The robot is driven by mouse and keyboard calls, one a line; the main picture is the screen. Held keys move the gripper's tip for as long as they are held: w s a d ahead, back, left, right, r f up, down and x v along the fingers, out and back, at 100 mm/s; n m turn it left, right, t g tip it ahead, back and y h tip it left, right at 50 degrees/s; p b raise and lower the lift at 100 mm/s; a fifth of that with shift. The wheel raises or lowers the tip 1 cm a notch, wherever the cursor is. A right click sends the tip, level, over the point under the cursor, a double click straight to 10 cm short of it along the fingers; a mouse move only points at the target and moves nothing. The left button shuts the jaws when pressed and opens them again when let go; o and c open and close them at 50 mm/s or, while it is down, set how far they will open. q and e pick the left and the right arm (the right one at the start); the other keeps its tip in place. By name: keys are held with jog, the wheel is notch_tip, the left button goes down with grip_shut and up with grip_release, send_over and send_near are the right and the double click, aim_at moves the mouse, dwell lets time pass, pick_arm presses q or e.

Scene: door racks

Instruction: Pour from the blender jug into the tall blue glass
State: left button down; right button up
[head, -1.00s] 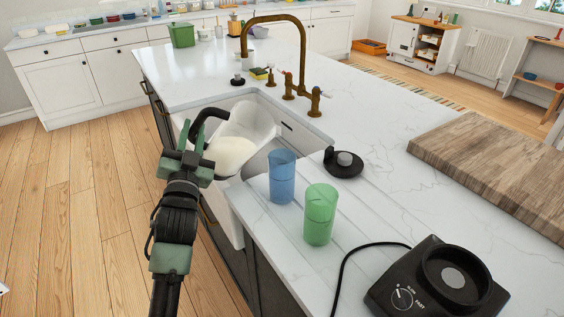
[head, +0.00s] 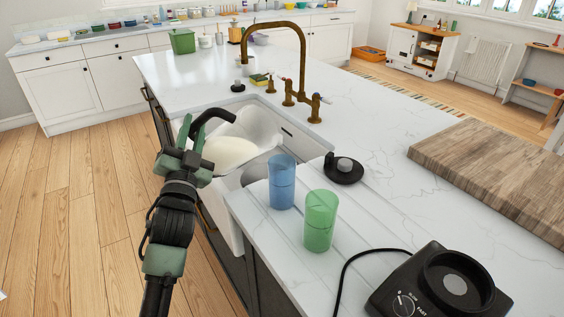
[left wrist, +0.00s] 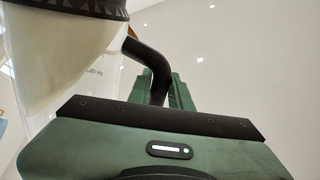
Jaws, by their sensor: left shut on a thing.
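The clear blender jug (head: 262,127) holds a cream-coloured liquid and hangs tilted over the sink, left of the tall blue glass. My left gripper (head: 196,140) is shut on the jug's black handle. In the left wrist view, the jug (left wrist: 65,65) fills the left side, its dark collar at the top, and the handle (left wrist: 155,75) runs down between the gripper's green fingers. The tall blue glass (head: 282,184) stands upright on the counter by the sink's near right corner, apart from the jug. I see no stream of liquid. My right gripper is not in view.
A green glass (head: 320,222) stands close to the blue one. The black blender base (head: 408,300) with its cord is at the front right. A black lid (head: 343,170) lies behind the glasses. A brass tap (head: 302,65) rises behind the sink. A wooden board (head: 500,175) lies right.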

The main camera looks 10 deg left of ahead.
pick_arm(q)
jog(key=shift+s+d+r+m+t+h, duration=0.15)
jog(key=shift+r+m+t+h, duration=0.2)
jog(key=shift+r+m, duration=0.5)
jog(key=shift+d+r+m+t+h, duration=0.25)
jog(key=shift+r+m+h, duration=0.2)
jog(key=shift+r+m, duration=0.25)
jog(key=shift+d+r+m+t+h, duration=0.25)
jog(key=shift+r+m+h, duration=0.15)
jog(key=shift+r+m, duration=0.25)
jog(key=shift+s+d+r+m+t+h+p, duration=0.15)
jog(key=shift+d+r+m+h+p, duration=0.2)
jog(key=shift+r+m, duration=0.3)
jog(key=shift+d+r+m+t+h+p, duration=0.1)
jog(key=shift+d+r+m+h+p, duration=0.1)
jog(key=shift+d+r+m+h, duration=0.4)
dwell(2.2)
